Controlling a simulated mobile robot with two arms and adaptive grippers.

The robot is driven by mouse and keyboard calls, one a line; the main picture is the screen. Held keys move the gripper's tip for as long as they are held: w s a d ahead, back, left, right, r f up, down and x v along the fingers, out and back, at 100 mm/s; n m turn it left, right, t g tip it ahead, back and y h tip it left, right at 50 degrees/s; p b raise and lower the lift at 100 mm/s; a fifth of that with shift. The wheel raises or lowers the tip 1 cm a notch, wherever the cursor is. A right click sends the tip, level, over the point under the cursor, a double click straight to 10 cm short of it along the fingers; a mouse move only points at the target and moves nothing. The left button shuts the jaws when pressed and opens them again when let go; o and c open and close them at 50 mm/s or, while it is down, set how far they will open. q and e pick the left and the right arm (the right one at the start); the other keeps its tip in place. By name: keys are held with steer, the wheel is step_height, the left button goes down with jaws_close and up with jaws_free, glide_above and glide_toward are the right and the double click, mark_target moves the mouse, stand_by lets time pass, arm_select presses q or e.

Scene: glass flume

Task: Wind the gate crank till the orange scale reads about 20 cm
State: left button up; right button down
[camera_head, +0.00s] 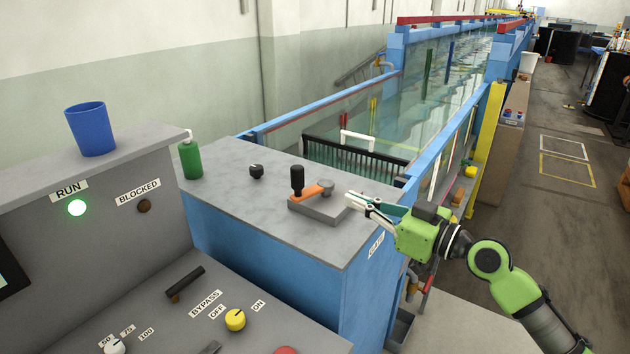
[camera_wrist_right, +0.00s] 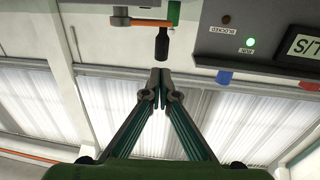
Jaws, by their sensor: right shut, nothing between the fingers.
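The gate crank has an orange arm (camera_head: 312,193) and an upright black handle (camera_head: 297,179) at its left end. It sits on a grey base plate (camera_head: 322,212) on the cabinet top, above a GATE label (camera_head: 376,245). My right gripper (camera_head: 350,202) is shut and empty, to the right of the crank, its fingertips near the plate's right edge. In the right wrist view the black handle (camera_wrist_right: 161,45) appears just beyond the shut fingertips (camera_wrist_right: 160,78), apart from them. I cannot make out an orange scale or its reading. My left gripper is not in view.
A green bottle (camera_head: 190,160) and a black knob (camera_head: 257,171) stand left of the crank. A blue cup (camera_head: 90,128) is on the console, whose green RUN lamp (camera_head: 77,208) is lit. The glass flume (camera_head: 405,115) runs behind. The floor at right is mostly clear.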

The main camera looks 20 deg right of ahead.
mark_target(302, 180)
steer(key=p+x, duration=0.1)
steer(key=x, duration=0.2)
steer(key=p+x, duration=0.2)
steer(key=x, duration=0.1)
steer(key=p+x, duration=0.1)
steer(key=x, duration=0.3)
steer(key=shift+s+a+r, duration=0.1)
steer(key=shift+r, duration=0.25)
steer(key=shift+w+a+f+p, duration=0.1)
steer(key=shift+w+a+p, duration=0.2)
steer(key=shift+w+p, duration=0.15)
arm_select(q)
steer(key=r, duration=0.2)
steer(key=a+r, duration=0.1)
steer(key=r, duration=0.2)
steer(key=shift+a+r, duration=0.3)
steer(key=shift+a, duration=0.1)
arm_select(e)
steer(key=shift+a+f, duration=0.1)
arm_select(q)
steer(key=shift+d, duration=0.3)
arm_select(e)
steer(key=shift+w, duration=0.1)
